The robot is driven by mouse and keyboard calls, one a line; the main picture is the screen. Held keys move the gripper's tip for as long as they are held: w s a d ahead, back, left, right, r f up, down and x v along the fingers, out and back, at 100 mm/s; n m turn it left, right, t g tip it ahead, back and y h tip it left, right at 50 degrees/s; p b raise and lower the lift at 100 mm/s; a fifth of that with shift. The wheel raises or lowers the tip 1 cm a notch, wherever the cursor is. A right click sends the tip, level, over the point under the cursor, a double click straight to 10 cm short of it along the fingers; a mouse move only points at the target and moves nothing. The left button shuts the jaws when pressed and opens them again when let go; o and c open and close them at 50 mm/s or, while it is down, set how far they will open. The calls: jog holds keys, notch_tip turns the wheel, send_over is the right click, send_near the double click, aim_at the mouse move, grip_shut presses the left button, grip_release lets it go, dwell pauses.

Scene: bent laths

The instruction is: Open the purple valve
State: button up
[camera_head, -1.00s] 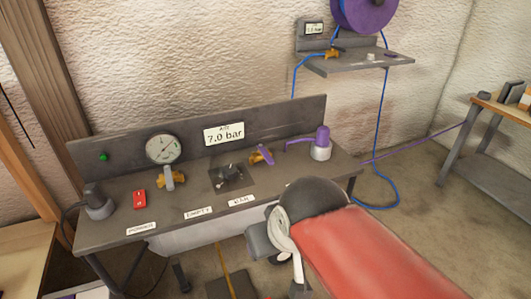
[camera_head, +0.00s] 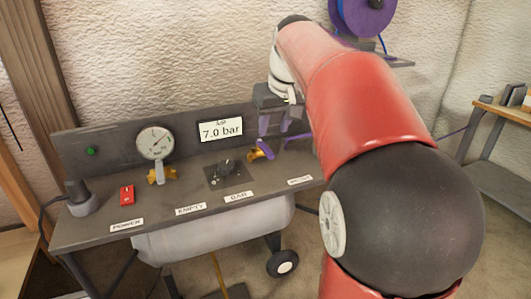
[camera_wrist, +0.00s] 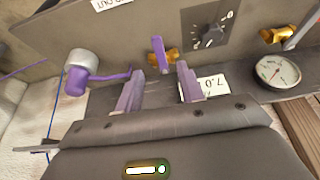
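The purple valve (camera_head: 262,151) has a purple lever on a brass body, on the grey bench to the right of the black dial. In the wrist view the valve (camera_wrist: 161,56) stands just beyond my fingertips, roughly centred between them, with its lever pointing toward my gripper. My gripper (camera_wrist: 157,88) is open and empty, its two purple fingers wide apart. In the head view my gripper (camera_head: 275,125) is just above the valve, close to it. Whether a finger touches the lever cannot be told.
A purple-capped grey fitting (camera_wrist: 80,72) with a purple arm lies left in the wrist view. The dial (camera_wrist: 208,37), round gauge (camera_head: 155,143), red switch (camera_head: 127,194) and 7.0 bar display (camera_head: 220,129) are nearby. A purple reel (camera_head: 362,14) hangs behind my arm.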

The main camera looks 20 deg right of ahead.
aim_at(268, 150)
jog(key=b+x, duration=0.1)
jog(key=x, duration=0.6)
jog(key=shift+w+d+f, duration=0.1)
jog(key=shift+w+f, duration=0.2)
jog(key=shift+w, duration=0.05)
grip_shut()
